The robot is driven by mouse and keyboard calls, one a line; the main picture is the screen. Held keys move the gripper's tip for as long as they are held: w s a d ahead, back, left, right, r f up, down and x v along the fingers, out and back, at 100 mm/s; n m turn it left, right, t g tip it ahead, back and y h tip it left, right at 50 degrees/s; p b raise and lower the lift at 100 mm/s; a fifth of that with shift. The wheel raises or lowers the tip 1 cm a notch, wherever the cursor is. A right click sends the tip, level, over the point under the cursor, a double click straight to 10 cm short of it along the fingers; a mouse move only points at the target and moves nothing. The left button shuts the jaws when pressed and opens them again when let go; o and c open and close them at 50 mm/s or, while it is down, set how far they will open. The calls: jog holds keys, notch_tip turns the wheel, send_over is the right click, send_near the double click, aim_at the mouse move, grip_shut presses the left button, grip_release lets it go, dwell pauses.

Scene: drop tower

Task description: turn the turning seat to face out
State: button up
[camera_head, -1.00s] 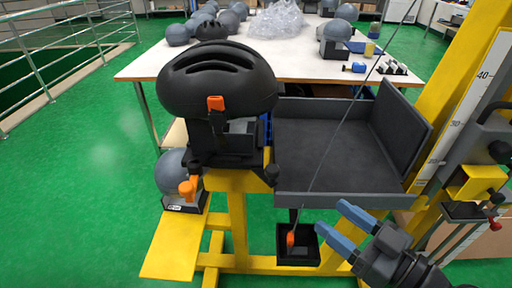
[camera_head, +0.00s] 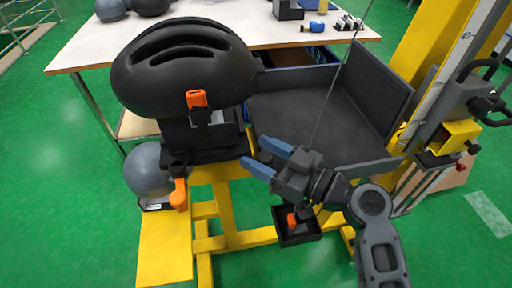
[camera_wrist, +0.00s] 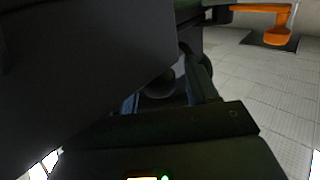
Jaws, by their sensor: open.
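A black helmet (camera_head: 185,70) sits on a black seat (camera_head: 205,138) at the left end of the yellow frame. I take this seat for the turning seat; which way it faces is hard to tell. An orange clip (camera_head: 197,99) hangs at the helmet's front. An orange-ended lever (camera_head: 180,195) hangs below the seat's left front corner. My gripper (camera_head: 259,157) is open and empty, its blue fingers pointing left, just right of the seat and in front of the grey tray. The wrist view shows the open fingers (camera_wrist: 165,90) close to dark surfaces, and an orange handle (camera_wrist: 276,34) at upper right.
The grey tray (camera_head: 300,115) has raised walls. A small black box (camera_head: 297,236) with an orange piece hangs below my gripper. A thin cord rises past the tray. A yellow post (camera_head: 440,60) stands right. A grey ball (camera_head: 150,170) rests below the seat. Green floor is clear at left.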

jog(key=shift+w+a, duration=0.35)
jog(key=shift+a, duration=0.25)
grip_shut()
